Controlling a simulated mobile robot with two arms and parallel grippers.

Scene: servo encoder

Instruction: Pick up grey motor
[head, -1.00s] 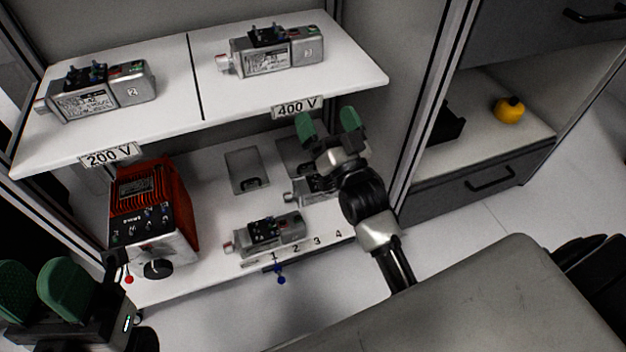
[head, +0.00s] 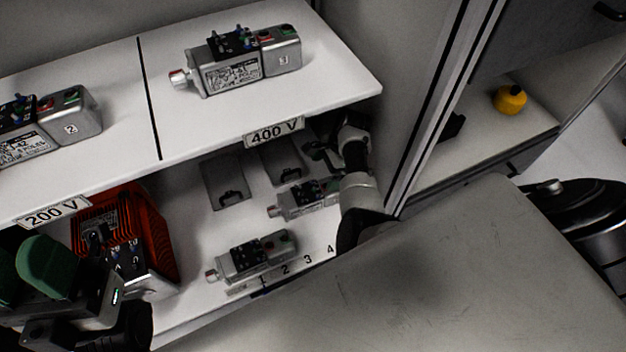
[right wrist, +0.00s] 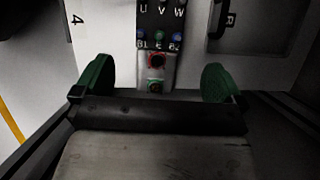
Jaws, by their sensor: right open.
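Two grey motors lie on the lower shelf: one at the front (head: 252,257) by the numbers 1 and 2, one further back on the right (head: 303,198), partly covered by my right arm. Two more are on the upper shelf, one under the 400 V side (head: 238,62), one at the left (head: 50,122), cut by the edge. My right gripper (head: 322,153) is dark and partly hidden under the upper shelf; in the right wrist view (right wrist: 157,78) its green fingers are apart, with a motor's connector end (right wrist: 156,62) in line between them. My left gripper (head: 28,264) is open and empty.
A red-orange drive unit (head: 125,240) stands on the lower shelf's left. The upper shelf edge (head: 318,122) overhangs the right gripper's area. A cabinet post (head: 440,110) is close right of my right arm. Flat grey plates (head: 226,183) lie behind the motors.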

